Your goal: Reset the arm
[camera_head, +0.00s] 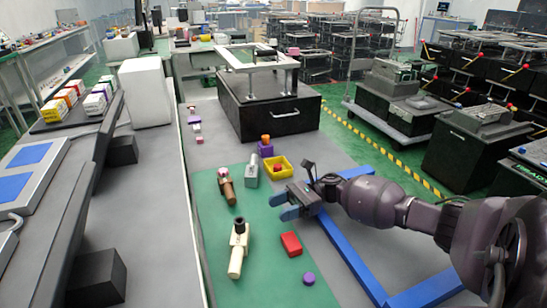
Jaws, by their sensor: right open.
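My right arm reaches in from the right edge. Its gripper (282,206) has two blue fingertips, parted and with nothing between them, over the right part of the green mat (262,243). A red block (291,244) lies on the mat just in front of the gripper. A yellow bin (278,168) with a small red object inside stands just behind it. My left gripper is not in view.
A purple piece (308,278), a cream and black part (238,249) and a brown part (227,187) lie on the mat. A blue frame (352,258) passes under my arm. A black drawer box (269,112) stands farther back. The mat's middle is fairly clear.

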